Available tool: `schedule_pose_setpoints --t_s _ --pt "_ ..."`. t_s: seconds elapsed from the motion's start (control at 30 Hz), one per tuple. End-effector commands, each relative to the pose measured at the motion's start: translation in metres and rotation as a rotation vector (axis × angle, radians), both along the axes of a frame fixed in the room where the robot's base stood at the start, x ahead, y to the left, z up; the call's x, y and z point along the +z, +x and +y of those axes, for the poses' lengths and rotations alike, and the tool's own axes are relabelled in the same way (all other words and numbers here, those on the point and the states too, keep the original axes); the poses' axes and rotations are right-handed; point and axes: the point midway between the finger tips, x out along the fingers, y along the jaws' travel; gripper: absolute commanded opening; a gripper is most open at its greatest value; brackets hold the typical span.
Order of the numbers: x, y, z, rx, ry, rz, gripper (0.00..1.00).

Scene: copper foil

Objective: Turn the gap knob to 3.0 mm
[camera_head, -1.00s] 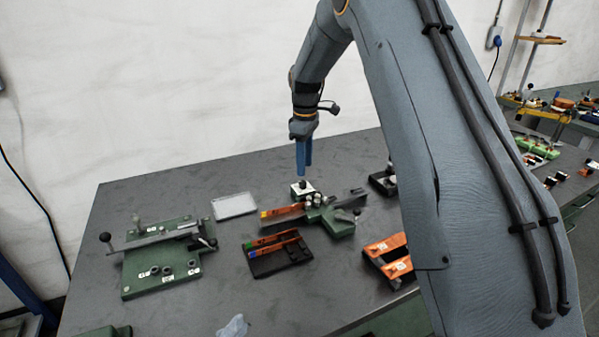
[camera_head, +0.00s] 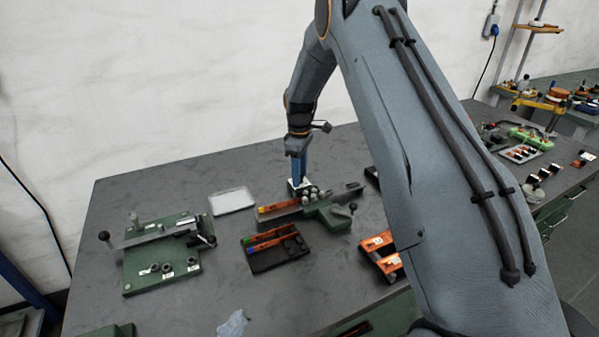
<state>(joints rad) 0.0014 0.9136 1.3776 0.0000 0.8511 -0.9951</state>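A small block with a white top plate (camera_head: 294,187) stands at the back end of the green machine (camera_head: 328,214). In the earlier frame a dark knob shows on that plate, which I take for the gap knob. My gripper (camera_head: 298,176) points straight down with its blue fingers right at this plate. The fingers cover the knob. I cannot tell whether they touch it or stand around it, or whether they are open or shut. No scale or gap reading is legible.
A green fixture with a lever (camera_head: 160,268) stands at the left. A pale tray (camera_head: 232,201) lies behind it. A black tray with coloured tools (camera_head: 262,260) is in front of the machine. An orange rack (camera_head: 381,257) stands at the right, partly behind my arm.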

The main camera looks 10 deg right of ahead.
Motion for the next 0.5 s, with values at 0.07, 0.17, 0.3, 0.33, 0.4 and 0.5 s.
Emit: schedule_pose_setpoints --t_s 0.07,0.17,0.3,0.33,0.4,0.5 --pt "-0.0005 0.0002 0.0000 0.000 -0.001 -0.001 0.40" --pt "-0.0005 0.0004 0.0000 0.000 0.000 -0.001 0.40" --pt "-0.0004 0.0004 0.0000 0.000 -0.001 -0.001 0.26" --pt "-0.0003 0.0004 0.0000 0.000 -0.001 -0.001 0.21" --pt "-0.0003 0.0003 0.0001 0.000 -0.001 -0.001 0.09" --pt "-0.0002 0.0003 0.0001 0.000 -0.001 -0.001 0.00"
